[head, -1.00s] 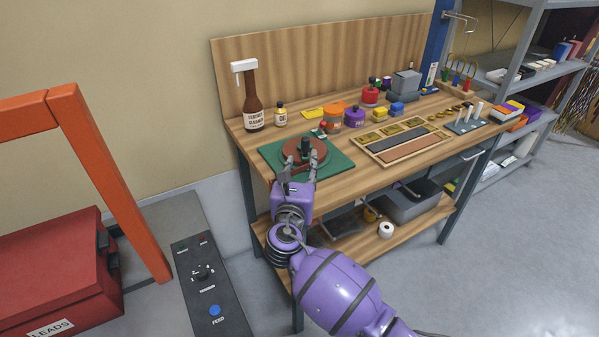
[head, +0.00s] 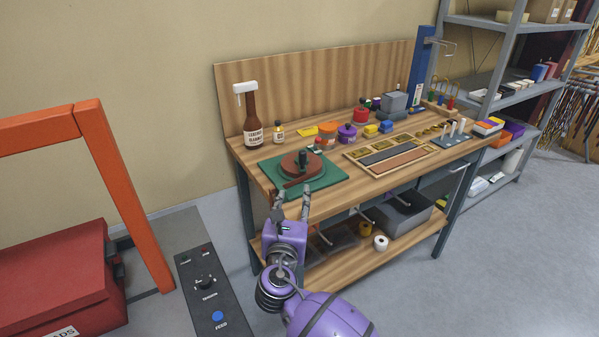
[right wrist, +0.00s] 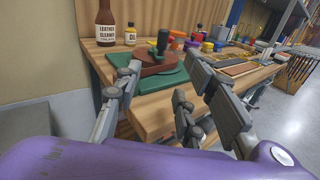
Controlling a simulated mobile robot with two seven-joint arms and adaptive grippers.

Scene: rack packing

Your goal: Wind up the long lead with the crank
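A round brown winder (head: 289,167) with an upright black knob (head: 303,157) sits on a green mat (head: 330,177) at the left end of the workbench. A brown strip-like part reaches from it toward the front; I cannot tell whether it is the crank arm or the lead. My right gripper (head: 291,200) is just in front of the mat, near the bench's front edge, empty and apart from the winder. In the right wrist view its fingers (right wrist: 160,92) are spread, with the winder (right wrist: 150,66) and black knob (right wrist: 163,42) beyond them. My left gripper is out of view.
A cleaner bottle (head: 254,130) and small oil bottle (head: 278,132) stand behind the mat. Pots, blocks and a wooden tray (head: 392,157) fill the bench's right. A red box (head: 60,275), orange frame (head: 122,190) and control panel (head: 204,283) stand at left.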

